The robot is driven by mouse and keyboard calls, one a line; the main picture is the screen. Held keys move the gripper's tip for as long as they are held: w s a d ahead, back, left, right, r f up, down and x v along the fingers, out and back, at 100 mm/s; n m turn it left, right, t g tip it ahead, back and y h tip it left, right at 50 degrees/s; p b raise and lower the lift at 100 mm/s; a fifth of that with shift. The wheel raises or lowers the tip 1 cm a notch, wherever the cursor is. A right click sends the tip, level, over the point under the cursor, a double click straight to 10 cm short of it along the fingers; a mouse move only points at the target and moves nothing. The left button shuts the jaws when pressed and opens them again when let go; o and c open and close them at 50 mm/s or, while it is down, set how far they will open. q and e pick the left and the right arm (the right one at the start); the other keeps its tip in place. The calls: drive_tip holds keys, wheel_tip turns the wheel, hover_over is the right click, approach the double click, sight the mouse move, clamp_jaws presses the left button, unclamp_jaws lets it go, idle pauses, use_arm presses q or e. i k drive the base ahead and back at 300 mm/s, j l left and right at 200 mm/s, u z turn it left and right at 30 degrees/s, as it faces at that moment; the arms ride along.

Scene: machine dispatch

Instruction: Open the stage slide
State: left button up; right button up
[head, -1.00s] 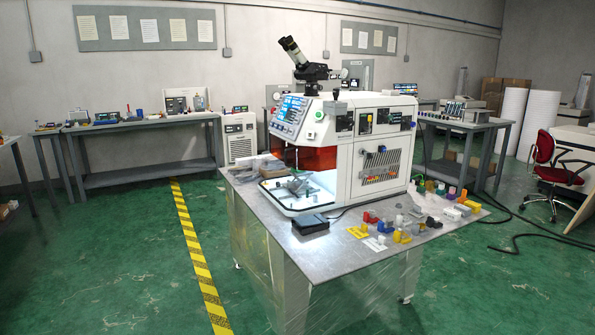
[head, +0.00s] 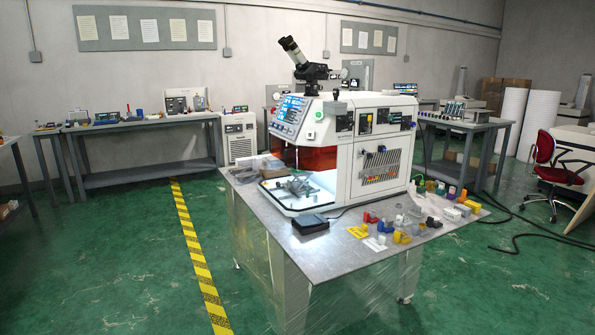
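The machine (head: 378,160) is a white cabinet with a microscope (head: 304,62) on top and a blue screen on its front face. It stands on a metal-topped table (head: 340,258). A lit bay opens low at its front, below a dark red window (head: 317,159). In the bay, a grey metal stage (head: 298,186) sits on a white plate with a dark edge. I cannot tell the slide apart from the stage at this size. Neither of my grippers is in view.
A black box (head: 310,223) lies on the table before the bay. Several small coloured parts (head: 401,237) cover the table's right side. A red chair (head: 552,171) stands at the right. Green floor is clear around a yellow-black stripe (head: 197,258) at the left.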

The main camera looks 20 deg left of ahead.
sight(299, 187)
drive_tip(key=i, duration=0.55)
drive_tip(key=i+j+z, duration=0.1)
drive_tip(key=i, duration=0.45)
